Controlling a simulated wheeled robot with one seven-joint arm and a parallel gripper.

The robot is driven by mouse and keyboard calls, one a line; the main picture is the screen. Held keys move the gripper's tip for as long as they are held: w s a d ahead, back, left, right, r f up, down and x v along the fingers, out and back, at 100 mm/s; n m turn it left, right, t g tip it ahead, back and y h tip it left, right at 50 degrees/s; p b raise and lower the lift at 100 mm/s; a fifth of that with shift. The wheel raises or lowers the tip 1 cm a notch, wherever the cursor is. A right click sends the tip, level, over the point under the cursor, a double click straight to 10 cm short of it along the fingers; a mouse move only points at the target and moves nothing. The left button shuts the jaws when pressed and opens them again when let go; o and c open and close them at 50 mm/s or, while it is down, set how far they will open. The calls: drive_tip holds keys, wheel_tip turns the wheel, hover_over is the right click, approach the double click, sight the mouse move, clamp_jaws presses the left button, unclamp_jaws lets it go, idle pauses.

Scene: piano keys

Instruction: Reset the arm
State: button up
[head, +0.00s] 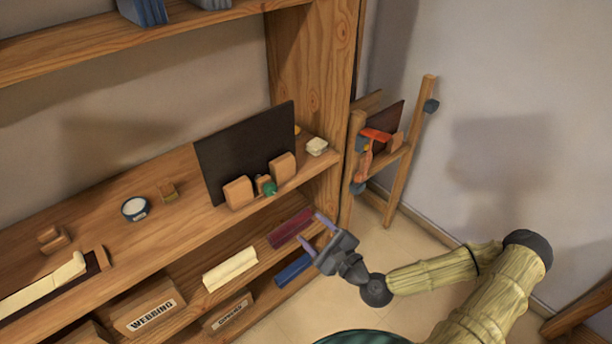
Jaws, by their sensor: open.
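My gripper (315,234) is open, with its two purple fingers apart and nothing between them. It hangs in the air in front of the right part of the wooden shelf unit (150,225). My arm (435,272) reaches in from the lower right, bent at the elbow. No piano keys can be made out for certain; a long cream-coloured piece (45,285) lies on a dark base at the shelf's left end.
A black panel (245,150) stands on the shelf behind wooden blocks and a green item (269,188). A round tin (135,208) sits left of it. Lower shelves hold a webbing box (150,312), a cream bundle (230,268) and red and blue pieces.

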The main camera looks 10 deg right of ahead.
drive_tip(key=s+a+f+n+g+p, duration=0.1)
drive_tip(key=s+a+f+n+g, duration=0.1)
drive_tip(key=s+f+n+g, duration=0.4)
drive_tip(key=s+d+n+g+h+p, duration=0.2)
drive_tip(key=d+n+g+h, duration=0.35)
drive_tip(key=n, duration=0.35)
drive_tip(key=s+d+r+n+h+p, duration=0.1)
drive_tip(key=r+n+h, duration=0.1)
drive_tip(key=r, duration=0.9)
drive_tip(key=s+d+r+n+h+p, duration=0.1)
drive_tip(key=r+n, duration=0.3)
drive_tip(key=r, duration=0.7)
drive_tip(key=shift+s+d+r+g+h, duration=0.3)
drive_tip(key=shift+s+d+g+h, duration=0.15)
drive_tip(key=shift+s+d+h, duration=0.35)
